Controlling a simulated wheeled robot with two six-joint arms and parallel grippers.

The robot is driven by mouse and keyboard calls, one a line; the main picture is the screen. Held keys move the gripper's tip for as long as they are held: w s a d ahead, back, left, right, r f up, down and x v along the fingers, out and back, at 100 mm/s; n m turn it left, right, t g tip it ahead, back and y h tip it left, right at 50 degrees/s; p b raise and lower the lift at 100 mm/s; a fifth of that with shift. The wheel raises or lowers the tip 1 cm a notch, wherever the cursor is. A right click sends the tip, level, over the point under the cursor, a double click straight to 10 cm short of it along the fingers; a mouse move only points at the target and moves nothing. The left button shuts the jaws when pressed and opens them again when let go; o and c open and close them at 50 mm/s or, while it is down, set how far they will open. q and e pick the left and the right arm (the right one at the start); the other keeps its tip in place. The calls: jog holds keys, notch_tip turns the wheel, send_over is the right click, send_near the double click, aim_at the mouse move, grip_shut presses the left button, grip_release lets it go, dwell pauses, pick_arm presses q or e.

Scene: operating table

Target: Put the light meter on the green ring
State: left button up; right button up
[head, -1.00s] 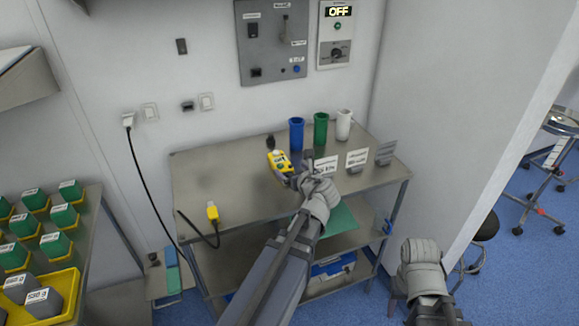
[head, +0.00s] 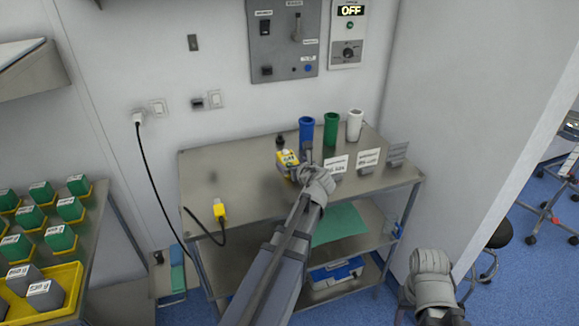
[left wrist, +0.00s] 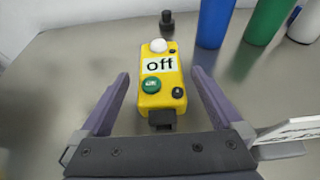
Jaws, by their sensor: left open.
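The light meter looks to be the yellow box (head: 286,166) lying on the steel table. In the left wrist view this yellow box (left wrist: 162,98) carries a white "off" label, a white dome and a green button. My left gripper (head: 298,166) is at the box. In the left wrist view its open fingers (left wrist: 161,76) stand on either side of the box, with a gap on each side. I cannot make out a separate green ring; a green cup (head: 331,130) stands at the back of the table. My right gripper (head: 432,280) is at the lower right, away from the table; its jaws are unclear.
A blue cup (head: 306,130) and a white cup (head: 355,125) flank the green one. White label cards (head: 336,163) stand right of my left gripper. A small black item (head: 281,142) is behind the box. A yellow plug (head: 219,211) lies front left.

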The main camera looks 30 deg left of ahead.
aim_at(291, 162)
pick_arm(q)
jog(key=b+x, duration=0.1)
jog(key=x, duration=0.3)
jog(key=shift+w+a+f+b, duration=0.1)
jog(key=shift+f+b, duration=0.15)
jog(key=shift+b, duration=0.05)
jog(key=shift+c, duration=0.6)
jog(key=c, duration=1.4)
jog(key=shift+r, duration=0.15)
notch_tip(291, 162, up, 14)
jog(key=p, duration=1.4)
jog(key=shift+f, duration=0.2)
